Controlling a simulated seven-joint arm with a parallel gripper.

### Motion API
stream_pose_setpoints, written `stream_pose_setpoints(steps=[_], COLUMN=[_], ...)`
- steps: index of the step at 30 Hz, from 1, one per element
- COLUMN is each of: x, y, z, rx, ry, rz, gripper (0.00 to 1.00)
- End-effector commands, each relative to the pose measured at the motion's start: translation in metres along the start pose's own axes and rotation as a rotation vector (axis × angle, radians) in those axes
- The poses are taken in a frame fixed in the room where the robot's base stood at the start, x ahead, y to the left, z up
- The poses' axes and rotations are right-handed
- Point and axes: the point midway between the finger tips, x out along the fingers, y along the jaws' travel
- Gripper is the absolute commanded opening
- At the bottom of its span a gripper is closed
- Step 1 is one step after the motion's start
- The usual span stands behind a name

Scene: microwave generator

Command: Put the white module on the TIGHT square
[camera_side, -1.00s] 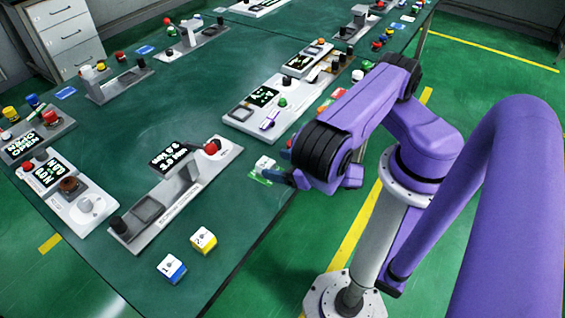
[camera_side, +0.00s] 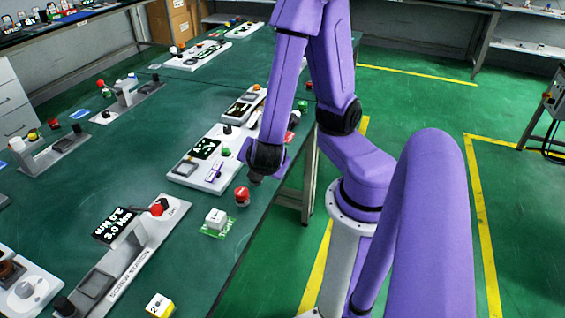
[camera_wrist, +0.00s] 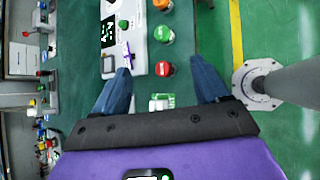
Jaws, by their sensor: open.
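A small white module (camera_side: 216,217) sits on a green square (camera_side: 211,235) near the table's right edge in the side view. The lettering on the square is too small to read. My gripper (camera_side: 257,178) is behind and to the right of the white module, above the table and close to a red round module (camera_side: 242,195). In the wrist view my gripper (camera_wrist: 160,64) has its two blue fingers wide apart with nothing held. The white module on the green square (camera_wrist: 162,102) shows low between the fingers, partly cut off by the gripper body.
A white station panel (camera_side: 208,158) with a screen and buttons stands left of my gripper. A grey screw station (camera_side: 140,250) stands at the front left. A yellow-and-white cube (camera_side: 159,305) lies at the front. Table between the stations and the green square is bare.

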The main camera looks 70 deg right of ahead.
Motion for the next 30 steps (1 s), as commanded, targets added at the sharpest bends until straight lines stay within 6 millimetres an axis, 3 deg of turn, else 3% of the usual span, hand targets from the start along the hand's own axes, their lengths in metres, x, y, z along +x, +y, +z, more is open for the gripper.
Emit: stream_pose_setpoints(steps=[7,15,20,30], x=[-0.048,-0.098,-0.108,-0.108], y=[-0.026,-0.035,-0.036,-0.036], z=[0.004,0.004,0.005,0.005], rx=[0.246,0.394,0.416,0.416], ry=[0.292,0.565,0.616,0.615], rz=[-0.329,-0.542,-0.576,-0.577], gripper=[0.74,0.74,0.74,0.74])
